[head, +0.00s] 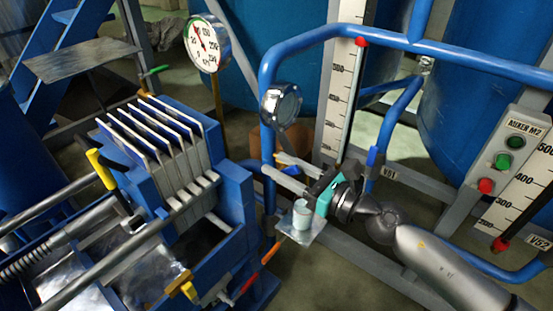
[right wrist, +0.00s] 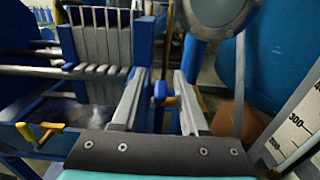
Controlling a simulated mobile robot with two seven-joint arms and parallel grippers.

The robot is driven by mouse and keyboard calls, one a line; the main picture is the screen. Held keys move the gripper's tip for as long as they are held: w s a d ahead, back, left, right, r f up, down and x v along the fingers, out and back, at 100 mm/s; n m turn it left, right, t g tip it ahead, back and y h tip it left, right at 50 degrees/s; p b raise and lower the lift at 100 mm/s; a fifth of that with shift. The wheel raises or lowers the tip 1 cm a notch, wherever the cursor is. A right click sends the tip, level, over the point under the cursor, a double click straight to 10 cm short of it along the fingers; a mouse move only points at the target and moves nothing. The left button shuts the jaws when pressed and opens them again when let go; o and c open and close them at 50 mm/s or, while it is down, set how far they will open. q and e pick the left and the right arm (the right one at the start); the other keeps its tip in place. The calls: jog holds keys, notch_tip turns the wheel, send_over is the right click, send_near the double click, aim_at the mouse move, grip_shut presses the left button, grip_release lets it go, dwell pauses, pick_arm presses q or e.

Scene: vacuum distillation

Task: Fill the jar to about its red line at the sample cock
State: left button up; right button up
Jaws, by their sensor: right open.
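A small pale cylinder, which looks like the jar (head: 302,215), stands on a small metal plate (head: 303,234) just below my right gripper in the head view. Its red line and contents are too small to make out. My right gripper (head: 270,163) is open, its two pale fingers pointing left toward the blue pipework. In the right wrist view the gripper (right wrist: 160,76) has a blue knob (right wrist: 160,91) showing between its fingers; I cannot tell whether it is the sample cock's handle or touches a finger. The jar is not seen there. My left gripper is not in view.
A blue filter press with pale plates (head: 165,135) stands at left. A dial gauge (head: 207,43) is behind it. Blue pipes (head: 268,90) rise close by my right gripper. A level scale (head: 341,95) and a button box (head: 505,150) stand to the right.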

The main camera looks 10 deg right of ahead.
jog(key=shift+w+a, duration=0.45)
jog(key=shift+w, duration=0.15)
grip_shut()
dwell(1.2)
